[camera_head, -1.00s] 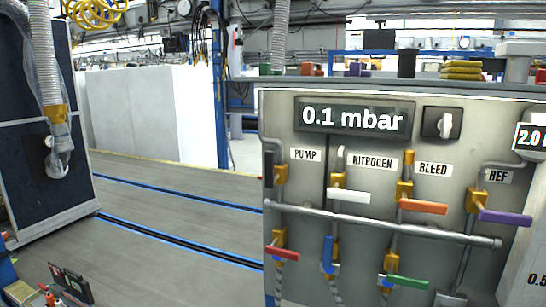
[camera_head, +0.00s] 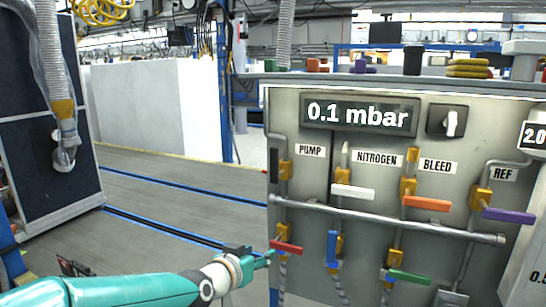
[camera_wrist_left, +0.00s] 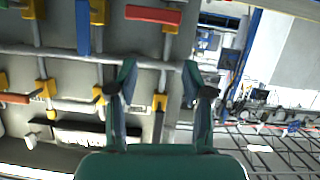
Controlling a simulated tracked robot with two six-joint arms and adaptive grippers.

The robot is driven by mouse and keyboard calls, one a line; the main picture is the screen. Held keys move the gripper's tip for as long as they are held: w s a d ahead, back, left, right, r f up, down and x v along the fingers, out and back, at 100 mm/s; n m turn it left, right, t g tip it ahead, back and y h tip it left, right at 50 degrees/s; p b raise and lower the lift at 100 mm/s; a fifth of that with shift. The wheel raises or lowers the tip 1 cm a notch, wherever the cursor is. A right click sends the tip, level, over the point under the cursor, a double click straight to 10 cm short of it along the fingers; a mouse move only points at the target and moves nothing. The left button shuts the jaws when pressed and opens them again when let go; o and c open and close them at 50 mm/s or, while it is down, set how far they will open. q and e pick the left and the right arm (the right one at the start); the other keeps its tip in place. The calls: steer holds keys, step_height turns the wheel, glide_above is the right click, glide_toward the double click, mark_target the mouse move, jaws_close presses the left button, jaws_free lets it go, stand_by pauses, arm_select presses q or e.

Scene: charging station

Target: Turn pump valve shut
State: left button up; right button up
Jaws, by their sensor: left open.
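The PUMP label (camera_head: 310,151) is at the panel's upper left in the head view. Beside it are a yellow valve body (camera_head: 286,171) and a dark upright handle (camera_head: 273,163). In the wrist view, turned upside down, the pump valve body (camera_wrist_left: 160,102) lies below the long pipe. My left gripper (camera_head: 266,256) reaches in from the lower left, below the pump valve and close to the red handle (camera_head: 287,247). In the wrist view the left gripper (camera_wrist_left: 159,68) is open, its fingers apart with nothing held. My right gripper is out of view.
The display (camera_head: 359,116) reads 0.1 mbar. A horizontal pipe (camera_head: 390,222) crosses the panel. White (camera_head: 353,192), orange (camera_head: 427,204), purple (camera_head: 508,216), blue (camera_head: 332,248) and green (camera_head: 410,277) handles stick out nearby. Open floor (camera_head: 150,185) lies left of the panel.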

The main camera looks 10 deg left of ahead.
mark_target(273, 154)
arm_select(q)
step_height(273, 154, up, 20)
steer(key=s+a+t, duration=0.2)
steer(key=t, duration=0.2)
steer(key=shift+m, duration=0.3)
steer(key=w+d+p, duration=0.1)
steer(key=w, duration=0.4)
steer(key=w+d+p, duration=0.1)
steer(key=w+p, duration=0.1)
steer(key=w, duration=0.4)
steer(key=w+d+p, duration=0.1)
steer(key=w, duration=0.4)
steer(key=shift+w+f+p, duration=0.15)
steer(key=shift+p, duration=0.25)
